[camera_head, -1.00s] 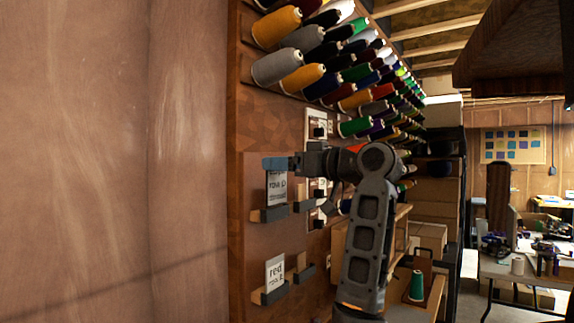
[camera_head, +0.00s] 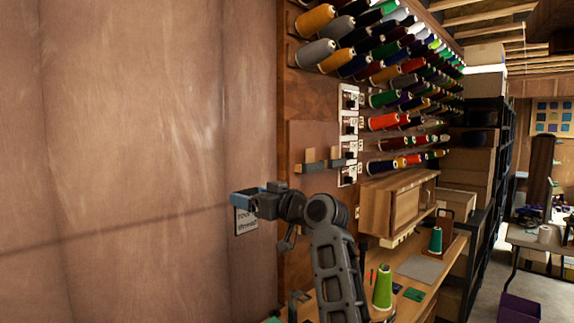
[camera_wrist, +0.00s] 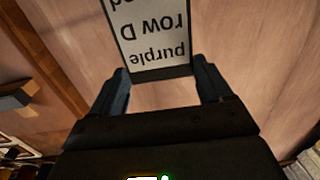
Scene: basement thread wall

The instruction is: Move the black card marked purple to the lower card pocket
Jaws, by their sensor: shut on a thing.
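The black card shows a white label reading "purple row D", upside down, in the wrist view (camera_wrist: 155,35). Its dark edge lies between the two fingertips of my gripper (camera_wrist: 160,72). In the head view my gripper (camera_head: 258,200) is shut on the card (camera_head: 245,222), which hangs below the fingers in front of bare wall, left of the thread board. One card pocket (camera_head: 322,164) with two wooden tabs shows on the board, up and right of my gripper, without a card. The lower card pocket is not visible; my arm covers part of that area.
Rows of thread cones (camera_head: 385,65) stick out at the upper right. A wooden box shelf (camera_head: 392,205) and a bench with a lime green cone (camera_head: 382,287) stand right of my arm. The wall (camera_head: 130,150) at left is clear.

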